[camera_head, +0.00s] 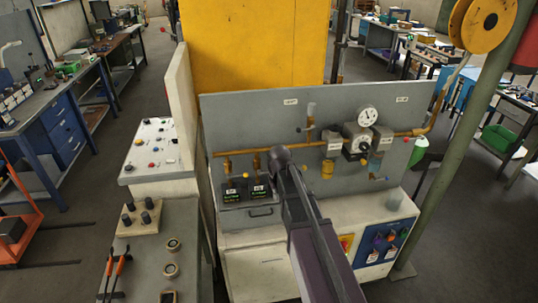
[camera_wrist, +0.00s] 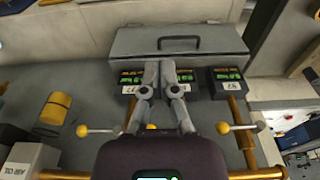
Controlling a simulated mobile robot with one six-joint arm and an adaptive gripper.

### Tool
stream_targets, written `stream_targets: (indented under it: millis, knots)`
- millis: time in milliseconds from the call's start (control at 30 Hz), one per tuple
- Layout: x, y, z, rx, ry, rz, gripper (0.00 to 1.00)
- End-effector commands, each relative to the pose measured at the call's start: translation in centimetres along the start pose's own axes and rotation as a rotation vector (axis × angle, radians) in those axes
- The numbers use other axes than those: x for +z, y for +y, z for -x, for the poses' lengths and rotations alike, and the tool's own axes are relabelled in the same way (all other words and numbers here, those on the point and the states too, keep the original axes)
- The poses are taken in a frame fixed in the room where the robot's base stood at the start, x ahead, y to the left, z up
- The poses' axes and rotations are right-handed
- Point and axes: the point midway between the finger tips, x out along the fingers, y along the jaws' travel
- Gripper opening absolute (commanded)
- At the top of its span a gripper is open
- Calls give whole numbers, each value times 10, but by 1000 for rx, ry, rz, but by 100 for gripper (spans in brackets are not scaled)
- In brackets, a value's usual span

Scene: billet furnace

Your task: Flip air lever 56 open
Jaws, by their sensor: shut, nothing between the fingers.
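In the wrist view my gripper (camera_wrist: 167,68) is shut and empty, its fingertips in front of the grey box with displays. Three yellow ball knobs show: a left knob (camera_wrist: 82,130) and a right knob (camera_wrist: 222,127), each on a rod lying sideways, and a middle knob (camera_wrist: 151,127) partly hidden by my gripper. The fingers are apart from the left and right knobs; the middle one's gap is unclear. Small number plates sit by the displays, one at the right (camera_wrist: 236,114). They are upside down, and I cannot tell which lever is 56. In the head view my arm hides the gripper.
The grey panel (camera_head: 240,115) carries a copper pipe (camera_head: 280,147), a round gauge (camera_head: 367,116) and a regulator. A handled grey drawer box (camera_wrist: 125,42) lies beyond the fingertips. A yellow cylinder (camera_wrist: 55,108) is at the left.

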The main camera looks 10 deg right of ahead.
Motion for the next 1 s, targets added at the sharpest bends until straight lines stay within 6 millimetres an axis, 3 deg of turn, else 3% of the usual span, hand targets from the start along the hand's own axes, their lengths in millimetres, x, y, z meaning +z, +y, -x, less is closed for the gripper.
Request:
stream_targets:
  millis: [33, 600, 800, 1000]
  knots:
    - [-16, 0, 20, 0, 6, 0, 0]
    - [-128, -1, 118, 0, 70, 1, 0]
    - [-151, -1, 136, 0, 84, 1, 0]
    - [-159, -1, 141, 0, 90, 2, 0]
